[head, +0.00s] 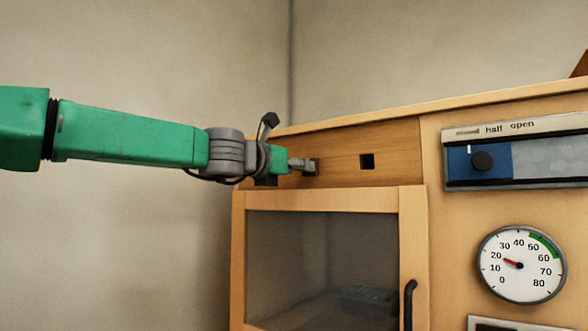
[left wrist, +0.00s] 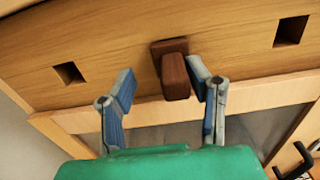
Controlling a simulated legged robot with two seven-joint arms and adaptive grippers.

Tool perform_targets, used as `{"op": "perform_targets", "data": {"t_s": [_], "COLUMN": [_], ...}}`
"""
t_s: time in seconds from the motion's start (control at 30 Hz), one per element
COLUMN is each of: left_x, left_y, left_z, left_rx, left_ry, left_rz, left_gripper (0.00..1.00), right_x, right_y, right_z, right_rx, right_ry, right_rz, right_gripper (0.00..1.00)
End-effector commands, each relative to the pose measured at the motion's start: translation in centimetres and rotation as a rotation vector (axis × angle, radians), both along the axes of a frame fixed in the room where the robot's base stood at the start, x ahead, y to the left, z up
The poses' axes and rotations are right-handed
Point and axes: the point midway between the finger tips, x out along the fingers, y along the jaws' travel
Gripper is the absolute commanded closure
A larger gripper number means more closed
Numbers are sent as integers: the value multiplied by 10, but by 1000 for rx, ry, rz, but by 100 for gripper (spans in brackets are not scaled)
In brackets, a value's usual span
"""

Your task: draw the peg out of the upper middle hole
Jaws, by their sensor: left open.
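The peg (left wrist: 174,74) is a dark brown block that sticks out of the middle hole of the upper wooden panel (left wrist: 120,45) in the left wrist view. The square hole itself is covered by the peg. My left gripper (left wrist: 161,72) is open, with one finger to the left of the peg and apart from it, and the other close to its right side; I cannot tell if that one touches. In the head view my left gripper (head: 302,165) reaches the panel and largely hides the peg. My right gripper is not in view.
An empty square hole (head: 367,161) is right of the peg; another (left wrist: 69,73) is to its left. Below is a glazed cabinet door (head: 320,198) with a dark handle (head: 409,303). A slider panel (head: 520,150) and a round gauge (head: 521,264) are at the right.

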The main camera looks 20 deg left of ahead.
Motion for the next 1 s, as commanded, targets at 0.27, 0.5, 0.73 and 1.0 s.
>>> {"op": "perform_targets", "data": {"t_s": [0.27, 0.5, 0.73, 1.0], "left_x": [0, -3, -14, -26], "left_y": [-3, 1, 5, 10], "left_z": [0, 0, 0, -1], "left_rx": [2, 0, 0, -1], "left_ry": [0, -1, -1, -1], "left_rz": [-1, -4, -2, 0], "left_gripper": [100, 100, 100, 100], "right_x": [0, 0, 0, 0], "right_y": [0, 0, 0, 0], "right_z": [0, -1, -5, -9], "right_rx": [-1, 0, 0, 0], "right_ry": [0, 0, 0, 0], "right_rz": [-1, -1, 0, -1], "right_gripper": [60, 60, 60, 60]}}
